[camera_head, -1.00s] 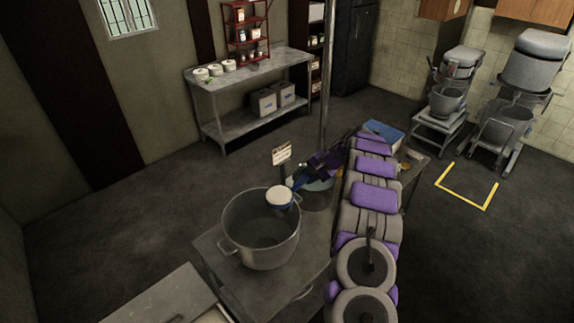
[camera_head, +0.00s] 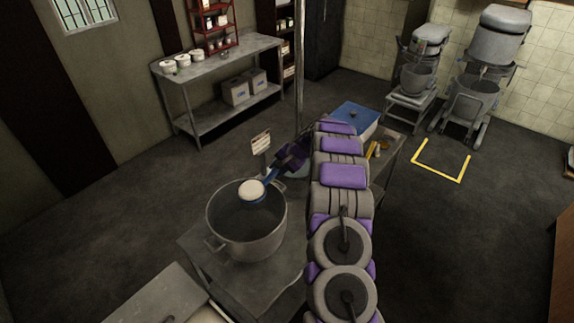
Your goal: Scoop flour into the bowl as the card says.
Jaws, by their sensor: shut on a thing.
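A large grey metal bowl (camera_head: 247,247) with side handles stands on the metal table in front of me. My gripper (camera_head: 282,167) is at the far right side of the bowl, shut on a blue scoop (camera_head: 265,193). The scoop's cup is full of white flour (camera_head: 251,190) and sits over the bowl's far rim. The bowl's visible inside looks dark and bare. The card (camera_head: 261,142) stands on a post behind the bowl; its writing is too small to read. My arm hides part of the table and the fingertips are hard to make out.
A blue-lidded container (camera_head: 355,117) and small yellowish items (camera_head: 376,149) are on the table right of my arm. A steel bench (camera_head: 230,60) stands at the back wall. Mixers (camera_head: 470,95) stand back right, with a yellow floor marking (camera_head: 440,178) before them.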

